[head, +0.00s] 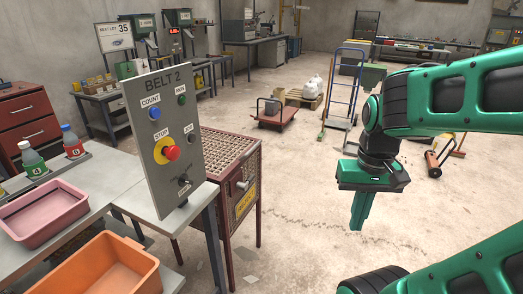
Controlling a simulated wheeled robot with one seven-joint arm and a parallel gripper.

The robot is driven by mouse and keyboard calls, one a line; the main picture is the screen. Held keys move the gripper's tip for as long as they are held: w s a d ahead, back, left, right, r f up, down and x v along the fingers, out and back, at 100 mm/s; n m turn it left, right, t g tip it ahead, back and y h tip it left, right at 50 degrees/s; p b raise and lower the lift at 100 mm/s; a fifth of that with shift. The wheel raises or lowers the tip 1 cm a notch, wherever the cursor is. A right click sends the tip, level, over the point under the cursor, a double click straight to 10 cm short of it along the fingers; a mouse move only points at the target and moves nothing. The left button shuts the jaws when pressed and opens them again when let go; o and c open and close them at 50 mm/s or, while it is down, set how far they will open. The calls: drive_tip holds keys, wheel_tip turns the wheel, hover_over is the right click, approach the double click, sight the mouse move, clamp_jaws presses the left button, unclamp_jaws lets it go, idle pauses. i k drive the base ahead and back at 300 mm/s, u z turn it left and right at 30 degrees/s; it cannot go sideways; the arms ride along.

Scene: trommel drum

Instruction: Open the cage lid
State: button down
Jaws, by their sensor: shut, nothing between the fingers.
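The cage (226,221) is a dark red box on legs, standing just behind and right of the grey control panel. Its mesh lid (216,150) lies flat across the top and looks closed. A small metal latch or handle (246,183) shows on the cage's right side, above a yellow label. My gripper (359,227) is green, points down, and is shut and empty. It hangs in the air to the right of the cage, well apart from it. The panel hides the left part of the cage.
The upright BELT 2 panel (161,140) with its red stop button stands close to the cage on a grey table. A pink bin (42,213) and an orange bin (107,268) sit at left. Open concrete floor (300,180) lies between the cage and my gripper.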

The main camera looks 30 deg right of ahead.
sight(220, 178)
drive_tip(key=z, duration=0.05)
drive_tip(key=i, duration=1)
drive_tip(key=u, duration=0.05)
